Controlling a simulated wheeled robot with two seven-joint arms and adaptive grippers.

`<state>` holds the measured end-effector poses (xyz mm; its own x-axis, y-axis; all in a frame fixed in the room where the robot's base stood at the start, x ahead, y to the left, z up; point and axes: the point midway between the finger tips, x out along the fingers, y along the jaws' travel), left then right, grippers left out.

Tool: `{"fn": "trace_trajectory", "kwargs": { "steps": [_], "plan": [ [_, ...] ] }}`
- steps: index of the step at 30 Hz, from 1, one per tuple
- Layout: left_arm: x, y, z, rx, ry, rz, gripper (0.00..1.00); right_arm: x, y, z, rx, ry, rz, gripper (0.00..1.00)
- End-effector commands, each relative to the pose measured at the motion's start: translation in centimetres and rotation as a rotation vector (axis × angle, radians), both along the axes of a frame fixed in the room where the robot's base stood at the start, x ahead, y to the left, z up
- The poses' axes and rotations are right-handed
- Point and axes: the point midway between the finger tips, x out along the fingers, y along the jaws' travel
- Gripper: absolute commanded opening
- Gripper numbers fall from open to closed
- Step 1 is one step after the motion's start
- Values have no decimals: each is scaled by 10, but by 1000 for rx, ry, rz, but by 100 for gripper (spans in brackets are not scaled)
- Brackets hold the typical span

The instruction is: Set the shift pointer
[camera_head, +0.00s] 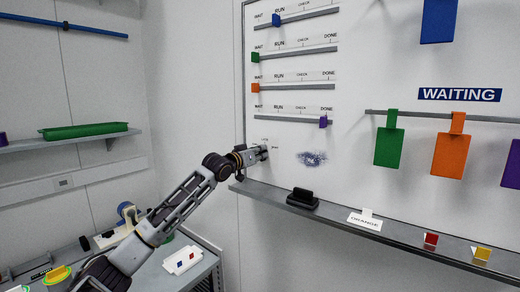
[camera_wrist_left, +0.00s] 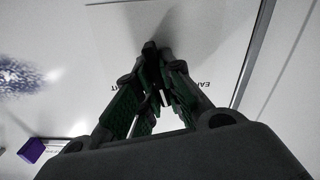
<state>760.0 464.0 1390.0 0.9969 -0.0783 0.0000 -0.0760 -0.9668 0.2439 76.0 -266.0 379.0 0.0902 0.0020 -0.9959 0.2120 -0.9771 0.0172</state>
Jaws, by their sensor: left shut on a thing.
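My left gripper (camera_head: 264,152) is at the lower left of the white board, beside small printed labels. In the left wrist view the gripper's fingers (camera_wrist_left: 152,95) are shut on a dark, narrow piece (camera_wrist_left: 149,48), which appears to be the shift pointer. It stands against a pale dial card (camera_wrist_left: 205,30) with an upside-down label starting "EAR". Most of the pointer is hidden by the fingers, and which label it points to cannot be told. My right gripper is not in view.
Above are slider rails with blue (camera_head: 277,20), green (camera_head: 255,57), orange (camera_head: 255,88) and purple (camera_head: 323,121) markers. A dark smudge (camera_head: 312,158) is right of the gripper. Below, a ledge (camera_head: 410,231) holds a black eraser (camera_head: 302,198) and an ORANGE card (camera_head: 364,219).

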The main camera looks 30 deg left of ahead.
Motion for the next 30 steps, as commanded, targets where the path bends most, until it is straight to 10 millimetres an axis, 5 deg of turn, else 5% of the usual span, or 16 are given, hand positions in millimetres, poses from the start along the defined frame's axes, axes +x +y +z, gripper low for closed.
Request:
{"fn": "trace_trajectory", "kwargs": {
  "steps": [12,27,28,30],
  "plan": [
    [0,-1,0,222,-14,-1,0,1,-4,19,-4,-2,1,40],
    [0,-2,-1,246,-18,0,0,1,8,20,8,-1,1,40],
    [0,-2,-1,246,-18,0,12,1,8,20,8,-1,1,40],
    [0,-2,-1,246,-18,0,21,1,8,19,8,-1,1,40]
  ]
}}
